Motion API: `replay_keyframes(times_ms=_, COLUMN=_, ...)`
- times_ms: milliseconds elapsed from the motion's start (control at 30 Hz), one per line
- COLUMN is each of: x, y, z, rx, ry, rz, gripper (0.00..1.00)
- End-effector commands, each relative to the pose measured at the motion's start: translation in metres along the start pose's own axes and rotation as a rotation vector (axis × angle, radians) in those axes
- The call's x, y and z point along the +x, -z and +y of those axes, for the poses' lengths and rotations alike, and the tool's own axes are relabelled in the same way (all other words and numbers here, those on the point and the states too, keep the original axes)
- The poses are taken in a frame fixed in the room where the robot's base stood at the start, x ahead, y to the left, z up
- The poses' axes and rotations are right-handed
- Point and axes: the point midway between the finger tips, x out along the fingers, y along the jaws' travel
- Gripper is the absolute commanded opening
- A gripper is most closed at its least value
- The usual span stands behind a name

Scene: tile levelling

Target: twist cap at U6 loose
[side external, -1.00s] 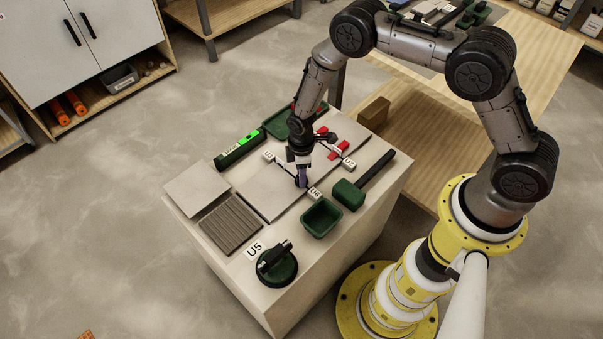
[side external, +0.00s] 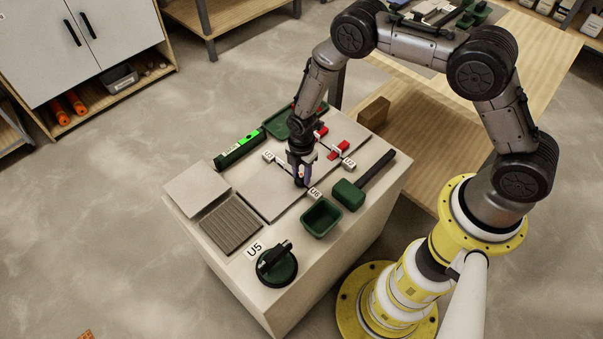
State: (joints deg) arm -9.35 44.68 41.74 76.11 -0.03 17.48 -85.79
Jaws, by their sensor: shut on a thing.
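My gripper (side external: 301,180) points straight down at the seam between the grey tiles, just left of the U6 label (side external: 314,193). It is shut on the cap at U6, which is mostly hidden between the fingers. The cap's lower end is at the tile surface. I cannot tell from this view how far it has turned.
Red wedges (side external: 337,149) lie by the U2 label (side external: 349,163) behind my gripper. A green bin (side external: 321,217) and a mallet (side external: 350,193) stand to the right. A suction cup (side external: 276,265), a green level (side external: 240,148) and a loose tile (side external: 196,190) are also on the bench.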

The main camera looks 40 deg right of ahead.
Motion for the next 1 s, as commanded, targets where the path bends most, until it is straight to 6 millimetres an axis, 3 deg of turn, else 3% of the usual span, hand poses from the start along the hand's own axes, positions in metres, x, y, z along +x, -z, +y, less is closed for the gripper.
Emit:
replay_keyframes(times_ms=567, x=-0.0011, y=0.0015, z=0.0016, rx=-0.033, ry=-0.004, rz=0.001, gripper=0.0)
replay_keyframes(times_ms=600, x=-0.0011, y=0.0015, z=0.0016, rx=-0.033, ry=-0.004, rz=0.001, gripper=0.44)
replay_keyframes(times_ms=733, x=-0.0008, y=0.0012, z=0.0012, rx=-0.033, ry=-0.003, rz=0.001, gripper=0.67)
replay_keyframes(times_ms=1000, x=-0.0004, y=0.0006, z=0.0003, rx=-0.032, ry=-0.001, rz=0.0, gripper=0.69)
